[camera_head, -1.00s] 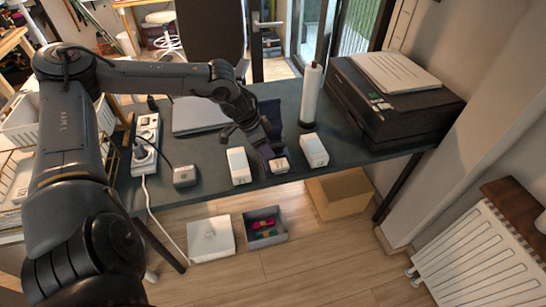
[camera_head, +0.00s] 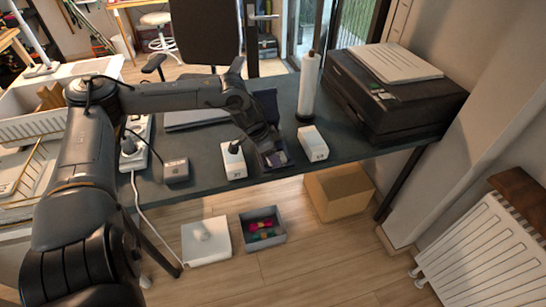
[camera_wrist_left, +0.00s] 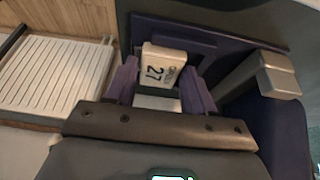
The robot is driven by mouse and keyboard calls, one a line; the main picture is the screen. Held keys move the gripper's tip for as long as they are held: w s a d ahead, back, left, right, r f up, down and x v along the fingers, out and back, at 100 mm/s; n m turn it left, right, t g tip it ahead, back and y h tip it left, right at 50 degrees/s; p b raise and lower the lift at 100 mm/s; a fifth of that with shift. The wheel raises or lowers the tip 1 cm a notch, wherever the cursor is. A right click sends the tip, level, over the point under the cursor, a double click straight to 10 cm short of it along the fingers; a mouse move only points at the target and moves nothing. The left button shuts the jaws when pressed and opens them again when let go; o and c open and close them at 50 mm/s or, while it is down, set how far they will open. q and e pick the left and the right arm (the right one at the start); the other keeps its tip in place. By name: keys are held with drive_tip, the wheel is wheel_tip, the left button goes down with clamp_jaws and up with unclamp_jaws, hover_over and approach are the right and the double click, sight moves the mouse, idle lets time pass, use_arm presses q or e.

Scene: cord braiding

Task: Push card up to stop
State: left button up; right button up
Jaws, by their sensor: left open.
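A small white card (camera_wrist_left: 164,66) printed with "27" lies between the purple fingers of my left gripper (camera_wrist_left: 160,76) in the left wrist view. A gap shows between the card and the fingers. The gripper is open. A dark blue board or tray (camera_wrist_left: 230,40) lies behind the card. In the head view my left gripper (camera_head: 268,148) is low over the desk, at the dark holder near its front edge; the card (camera_head: 275,158) is partly hidden there. I cannot tell whether the card touches a stop. My right gripper is not in view.
White blocks stand on the desk left (camera_head: 233,160) and right (camera_head: 312,143) of the gripper. A grey bar-shaped part (camera_wrist_left: 262,72) is right of the card. A paper roll (camera_head: 308,88) and black printer (camera_head: 395,100) stand at the right. A laptop (camera_head: 197,117) lies behind.

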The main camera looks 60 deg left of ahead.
use_arm(q)
drive_tip(key=shift+c, duration=0.4)
drive_tip(key=c, duration=0.6)
drive_tip(key=shift+w+a+p, duration=0.1)
drive_tip(key=shift+a+p, duration=0.25)
drive_tip(key=shift+a, duration=0.15)
drive_tip(key=shift+a+f, duration=0.15)
drive_tip(key=shift+f, duration=0.1)
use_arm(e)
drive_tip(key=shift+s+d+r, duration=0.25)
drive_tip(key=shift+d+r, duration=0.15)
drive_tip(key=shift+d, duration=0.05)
use_arm(q)
drive_tip(key=shift+a, duration=0.1)
